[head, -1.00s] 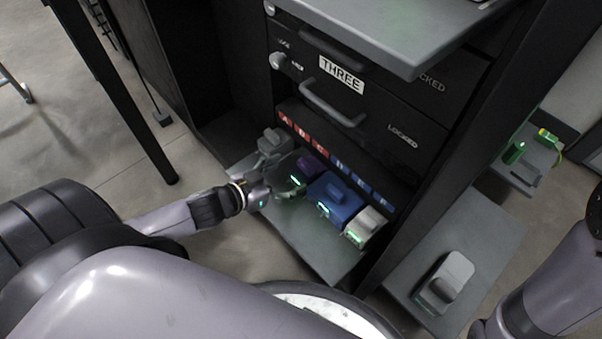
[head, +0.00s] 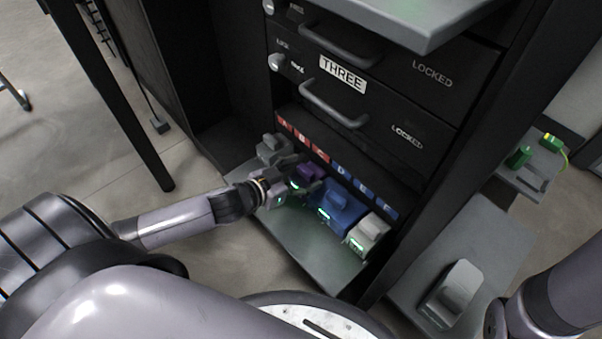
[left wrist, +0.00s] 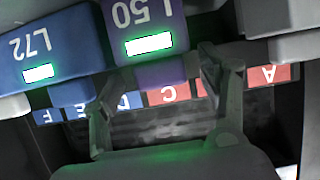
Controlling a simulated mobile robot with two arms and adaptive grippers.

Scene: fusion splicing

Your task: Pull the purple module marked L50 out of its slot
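The purple module marked L50 (head: 310,171) sits in the row of slots under the drawer marked THREE, left of a blue module. In the left wrist view the L50 module (left wrist: 147,22) appears upside down at the top, with a lit green-white window. My left gripper (head: 299,184) is at the front of the purple module and partly covers it. In the left wrist view its two fingers (left wrist: 163,78) stand apart, with nothing held between them; the module shows beyond the gap. I cannot tell if they touch it. My right gripper is out of view.
The blue module marked L72 (left wrist: 50,45) is close beside the purple one, with a pale module (head: 368,233) further right. A grey module (head: 273,149) stands to the left. Locked drawers (head: 385,120) are above. The grey shelf (head: 312,250) in front is bare.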

